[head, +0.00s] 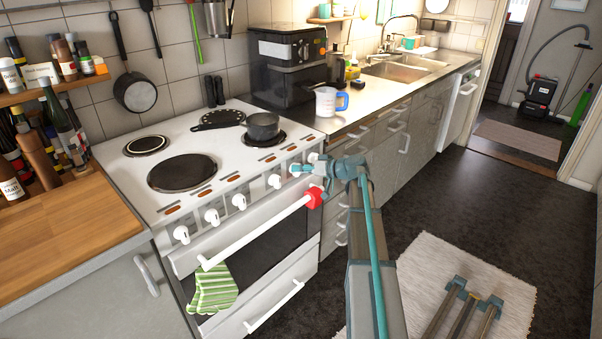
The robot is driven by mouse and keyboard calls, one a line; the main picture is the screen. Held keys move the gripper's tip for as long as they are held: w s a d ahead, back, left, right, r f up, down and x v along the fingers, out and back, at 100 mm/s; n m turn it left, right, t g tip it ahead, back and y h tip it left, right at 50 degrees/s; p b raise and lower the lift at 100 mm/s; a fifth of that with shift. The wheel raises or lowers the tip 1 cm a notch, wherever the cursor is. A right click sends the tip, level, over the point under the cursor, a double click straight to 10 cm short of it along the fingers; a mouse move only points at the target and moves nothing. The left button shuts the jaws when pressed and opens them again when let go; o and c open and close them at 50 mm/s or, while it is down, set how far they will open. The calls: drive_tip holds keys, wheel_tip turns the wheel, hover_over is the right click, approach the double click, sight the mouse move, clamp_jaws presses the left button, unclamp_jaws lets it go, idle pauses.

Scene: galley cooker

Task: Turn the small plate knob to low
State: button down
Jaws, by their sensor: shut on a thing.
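The white cooker (140,190) has a row of white knobs along its front panel, including one (274,181) just left of my gripper and others further left (211,216). My gripper (303,168) is at the right end of this row. It is shut on a white knob (312,157) there, mostly hidden by the fingers. The knob's pointer and marks are too small to read. The small plate (147,145) at the back left is bare. A grey pot (263,126) stands at the right of the hob.
The white oven handle bar (255,233) runs just below the knobs, with a red piece (314,197) near its right end and a green striped cloth (213,289) at its left. A measuring jug (326,101) stands on the right counter. The floor to the right is open.

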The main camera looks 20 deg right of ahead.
drive_tip(key=shift+w+d+m+y, duration=0.1)
drive_tip(key=shift+m+y, duration=0.5)
drive_tip(key=shift+m, duration=0.2)
drive_tip(key=c, duration=1)
unclamp_jaws()
drive_tip(key=v, duration=1.2)
drive_tip(key=shift+m, duration=0.4)
